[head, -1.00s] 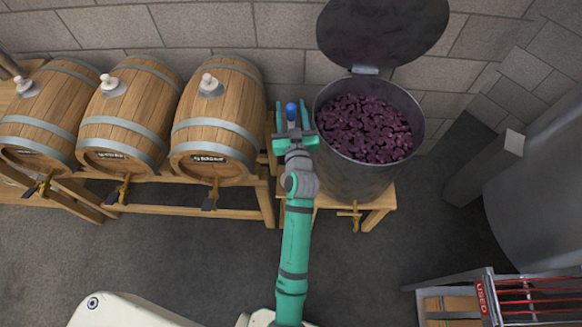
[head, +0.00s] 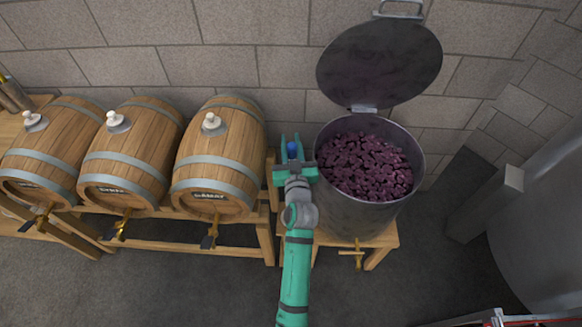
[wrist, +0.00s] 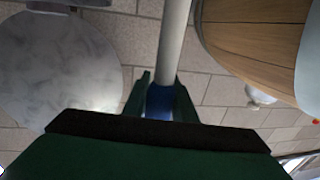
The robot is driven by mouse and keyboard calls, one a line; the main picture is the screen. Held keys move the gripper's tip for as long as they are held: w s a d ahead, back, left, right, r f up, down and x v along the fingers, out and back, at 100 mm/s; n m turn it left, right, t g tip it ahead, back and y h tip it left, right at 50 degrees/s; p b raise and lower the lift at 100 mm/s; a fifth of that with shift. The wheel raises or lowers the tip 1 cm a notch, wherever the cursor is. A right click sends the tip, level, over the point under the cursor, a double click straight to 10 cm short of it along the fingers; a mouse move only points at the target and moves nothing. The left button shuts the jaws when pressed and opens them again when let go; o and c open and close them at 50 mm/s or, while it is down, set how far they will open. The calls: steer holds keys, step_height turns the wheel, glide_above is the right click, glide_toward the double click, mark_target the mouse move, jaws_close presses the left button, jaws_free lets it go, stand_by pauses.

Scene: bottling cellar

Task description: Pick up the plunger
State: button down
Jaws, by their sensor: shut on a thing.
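The plunger shows a blue grip (head: 292,150) in the head view, between the fingers of my teal gripper (head: 292,153). In the wrist view its blue part (wrist: 158,102) sits between the two green fingers (wrist: 159,97), and a pale grey shaft (wrist: 173,45) runs away from it. My gripper is shut on the plunger's blue part. It is just left of the open steel vat (head: 362,210) and right of the nearest barrel (head: 232,140). The plunger's far end is out of the wrist frame and hidden in the head view.
The vat holds dark grapes (head: 365,165), and its round lid (head: 380,63) stands open against the block wall (head: 280,45). Several barrels with white bungs lie on a wooden rack (head: 180,235) at left. A large steel tank (head: 545,220) is at right. The floor in front is clear.

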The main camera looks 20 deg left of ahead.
steer(key=s+d+r, duration=0.3)
steer(key=s+r, duration=1)
steer(key=shift+s+d, duration=0.25)
steer(key=shift+d, duration=0.1)
